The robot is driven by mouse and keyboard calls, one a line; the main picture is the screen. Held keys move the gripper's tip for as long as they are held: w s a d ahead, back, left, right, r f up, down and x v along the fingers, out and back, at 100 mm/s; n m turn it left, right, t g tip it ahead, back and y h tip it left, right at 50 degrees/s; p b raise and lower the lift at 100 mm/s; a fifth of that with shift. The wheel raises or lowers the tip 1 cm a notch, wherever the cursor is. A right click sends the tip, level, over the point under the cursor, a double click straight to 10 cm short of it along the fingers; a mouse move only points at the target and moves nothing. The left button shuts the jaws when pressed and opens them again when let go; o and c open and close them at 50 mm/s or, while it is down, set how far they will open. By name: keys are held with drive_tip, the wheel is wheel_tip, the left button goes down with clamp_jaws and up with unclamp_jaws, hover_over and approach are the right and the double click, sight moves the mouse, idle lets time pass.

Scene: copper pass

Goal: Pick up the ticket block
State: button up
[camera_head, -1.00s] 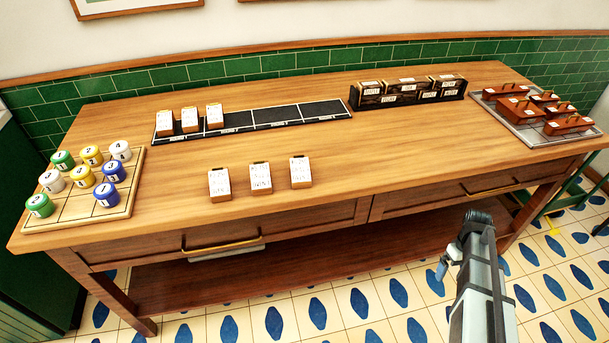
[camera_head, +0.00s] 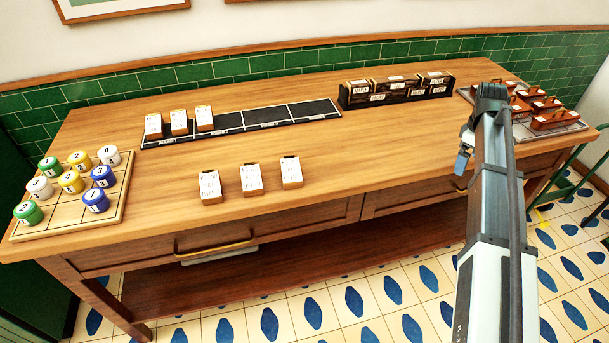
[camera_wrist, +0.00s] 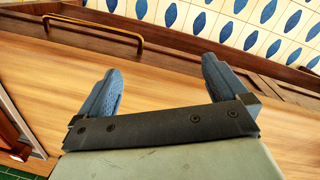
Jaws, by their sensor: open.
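Three white ticket blocks stand in a row on the open middle of the wooden table: a left one (camera_head: 210,187), a middle one (camera_head: 251,179) and a right one (camera_head: 291,172). Three more ticket blocks (camera_head: 179,122) stand at the left end of a long black rack (camera_head: 275,124) behind them. My gripper (camera_head: 465,150) is over the right part of the table, well to the right of the blocks. In the wrist view my gripper (camera_wrist: 158,88) has its two blue fingers wide apart with nothing between them. No ticket block shows in the wrist view.
A board (camera_head: 120,205) with numbered green, white, yellow and blue pots is at the left. Dark boxes (camera_head: 396,87) stand at the back. A grey tray (camera_head: 530,131) with brown pieces is at the right. The table between blocks and arm is clear.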

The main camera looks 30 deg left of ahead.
drive_tip(key=s+a+r+n, duration=0.1)
drive_tip(key=a, duration=0.3)
drive_tip(key=s+a+r+n+y, duration=0.1)
drive_tip(key=s+a, duration=0.1)
drive_tip(key=a, duration=0.3)
drive_tip(key=s+a+n, duration=0.1)
drive_tip(key=a, duration=0.4)
drive_tip(key=shift+s+a+r+y, duration=0.2)
drive_tip(key=shift+s+r+y, duration=0.1)
drive_tip(key=shift+s+r, duration=0.1)
drive_tip(key=s+a+r+n+y, duration=0.1)
drive_tip(key=s+a+n, duration=0.15)
drive_tip(key=a, duration=0.35)
drive_tip(key=s+a+r+n, duration=0.1)
drive_tip(key=s+a, duration=0.3)
drive_tip(key=a, duration=0.2)
drive_tip(key=n+g+y, duration=0.2)
drive_tip(key=n+g, duration=0.1)
drive_tip(key=n, duration=0.3)
approach(254, 175)
drive_tip(key=x, duration=0.5)
drive_tip(key=shift+w+d+f, duration=0.1)
drive_tip(key=shift+d+f, duration=0.1)
drive_tip(key=shift+a+x, duration=0.2)
drive_tip(key=shift+x, duration=2.45)
drive_tip(key=shift+r, duration=0.15)
drive_tip(key=c, duration=0.9)
